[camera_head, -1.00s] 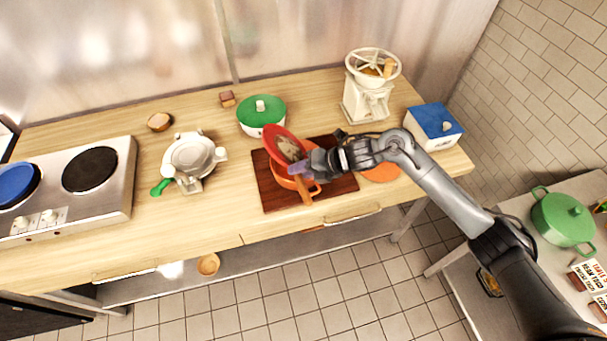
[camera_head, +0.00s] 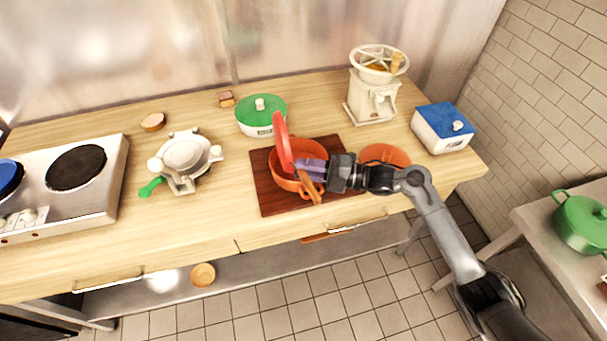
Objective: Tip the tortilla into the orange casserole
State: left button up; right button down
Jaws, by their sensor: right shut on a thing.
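The orange casserole (camera_head: 312,148) stands on a dark wooden board (camera_head: 264,190) on the counter. My right gripper (camera_head: 298,165) comes in from the right over the casserole and is shut on the red dish (camera_head: 281,140). The dish is tipped steeply, almost on edge, above the casserole's left part. The tortilla does not show; the dish and gripper hide part of the casserole's inside, so I cannot tell where it lies. My left gripper is not in view.
An orange lid (camera_head: 384,154) lies to the right. A green-lidded pot (camera_head: 262,114) stands behind, a tortilla press (camera_head: 186,158) to the left, and a grinder (camera_head: 372,97) and blue-lidded box (camera_head: 443,128) to the right.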

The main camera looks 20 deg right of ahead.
jog(key=d+f+m+t+y+b, duration=0.1)
jog(key=b, duration=0.3)
jog(key=d+f+m+t+y+b, duration=0.1)
jog(key=y+b, duration=0.1)
jog(key=b, duration=0.2)
jog(key=shift+s+d+m+t+y, duration=0.2)
jog(key=shift+d+m+t+y, duration=0.1)
jog(key=shift+d+t, duration=0.1)
jog(key=shift+d+t+b, duration=0.2)
jog(key=shift+t+b, duration=0.2)
jog(key=shift+m, duration=0.3)
dwell(0.5)
